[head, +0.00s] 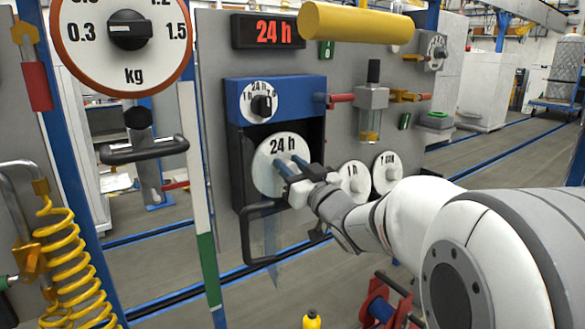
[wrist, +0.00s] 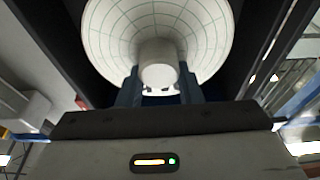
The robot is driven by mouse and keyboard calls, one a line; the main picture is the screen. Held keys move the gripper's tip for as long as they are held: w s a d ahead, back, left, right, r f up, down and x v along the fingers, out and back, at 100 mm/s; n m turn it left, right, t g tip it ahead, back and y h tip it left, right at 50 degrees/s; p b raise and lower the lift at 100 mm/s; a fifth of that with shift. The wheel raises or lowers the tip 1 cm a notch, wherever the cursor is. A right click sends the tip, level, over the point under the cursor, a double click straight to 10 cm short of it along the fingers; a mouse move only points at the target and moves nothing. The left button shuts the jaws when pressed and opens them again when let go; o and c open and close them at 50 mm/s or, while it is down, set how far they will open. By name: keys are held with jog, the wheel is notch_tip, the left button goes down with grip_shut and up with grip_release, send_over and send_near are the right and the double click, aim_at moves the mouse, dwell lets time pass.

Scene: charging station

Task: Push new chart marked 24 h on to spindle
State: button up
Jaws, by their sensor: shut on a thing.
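The white round chart marked 24 h (head: 264,177) is upright in front of the dark opening of the recorder box (head: 235,165). In the wrist view, the chart (wrist: 205,28) shows green grid lines and a pale hub (wrist: 158,52) at its middle. My gripper (head: 291,167) is at the chart's face; in the wrist view my gripper (wrist: 158,84) is shut on the hub, one blue finger on each side. The spindle is hidden behind the chart, and I cannot tell whether the chart touches it.
Two smaller white discs, one marked 1 h (head: 354,184) and another (head: 387,174), are on the panel to the right. A black handle (head: 247,240) stands below the chart. A red 24 h display (head: 268,32) and a selector dial (head: 262,103) are above. A yellow cylinder (head: 355,22) juts out overhead.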

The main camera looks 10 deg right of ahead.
aim_at(283, 159)
jog(key=shift+w+a+b, duration=0.25)
jog(key=shift+w+a, duration=0.1)
jog(key=shift+w, duration=0.5)
jog(key=shift+w+a+b, duration=0.2)
jog(key=shift+w+a, duration=0.1)
jog(key=shift+w, duration=0.5)
jog(key=o, duration=1.1)
jog(key=b+v, duration=0.1)
jog(key=v, duration=0.6)
jog(key=shift+s+d+f, duration=0.1)
jog(key=shift+s+d, duration=0.1)
jog(key=shift+s, duration=0.15)
